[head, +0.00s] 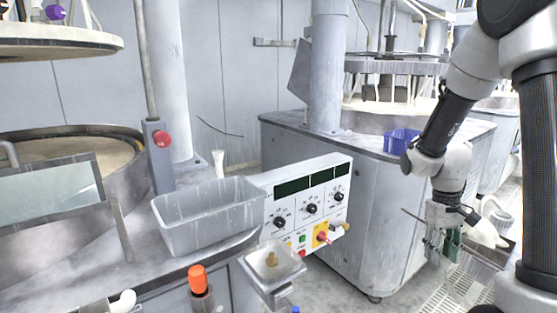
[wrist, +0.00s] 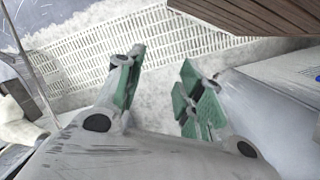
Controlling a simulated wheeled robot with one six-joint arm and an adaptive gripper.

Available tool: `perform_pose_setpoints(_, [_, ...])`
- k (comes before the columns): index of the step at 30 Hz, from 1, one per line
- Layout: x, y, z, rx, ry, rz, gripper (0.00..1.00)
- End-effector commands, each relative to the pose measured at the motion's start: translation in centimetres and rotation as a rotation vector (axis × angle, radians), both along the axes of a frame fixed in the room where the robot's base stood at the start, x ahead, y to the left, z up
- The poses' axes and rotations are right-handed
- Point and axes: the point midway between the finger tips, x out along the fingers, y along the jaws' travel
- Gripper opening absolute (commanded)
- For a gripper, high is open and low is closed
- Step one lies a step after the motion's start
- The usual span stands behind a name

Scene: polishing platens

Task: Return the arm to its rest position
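My gripper (wrist: 157,95) points down in the wrist view, its two green-padded fingers apart with nothing between them. In the head view my gripper (head: 447,243) hangs at the right, below the folded arm, beside the grey machine cabinet and above the floor. It appears clear of the cabinet, though the exact gap cannot be told. The floor and a white slatted grate (wrist: 180,38) lie beyond the fingers.
A grey bin (head: 208,222) stands on the left bench beside a control panel (head: 309,205) with knobs. A blue container (head: 400,141) sits on the right machine cabinet (head: 350,200). An orange-capped item (head: 198,279) is at the front. A brown slatted edge (wrist: 255,14) shows near the wrist view's top right.

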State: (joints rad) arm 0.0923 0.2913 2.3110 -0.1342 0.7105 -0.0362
Motion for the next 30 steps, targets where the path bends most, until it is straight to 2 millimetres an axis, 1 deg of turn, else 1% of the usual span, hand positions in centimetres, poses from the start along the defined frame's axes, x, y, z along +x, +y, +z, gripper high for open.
perform_pose_setpoints(1, [-1.6,0.5,2.6,0.002,-0.011,-0.023,0.38])
perform_pose_setpoints(3, [-4.1,1.3,5.5,0.009,-0.019,-0.054,0.38])
perform_pose_setpoints(6, [-7.6,2.5,9.0,0.025,-0.049,-0.085,0.38])
perform_pose_setpoints(9, [-10.5,3.5,11.8,0.044,-0.109,-0.095,0.38])
perform_pose_setpoints(12, [-12.4,4.3,14.1,0.060,-0.210,-0.093,0.38])
perform_pose_setpoints(16, [-13.8,4.8,16.8,0.070,-0.360,-0.077,0.38])
perform_pose_setpoints(21, [-14.5,5.1,19.7,0.076,-0.505,-0.055,0.38])
perform_pose_setpoints(25, [-14.7,5.2,20.5,0.078,-0.548,-0.047,0.38])
perform_pose_setpoints(30, [-14.8,5.2,20.6,0.078,-0.549,-0.047,0.38])
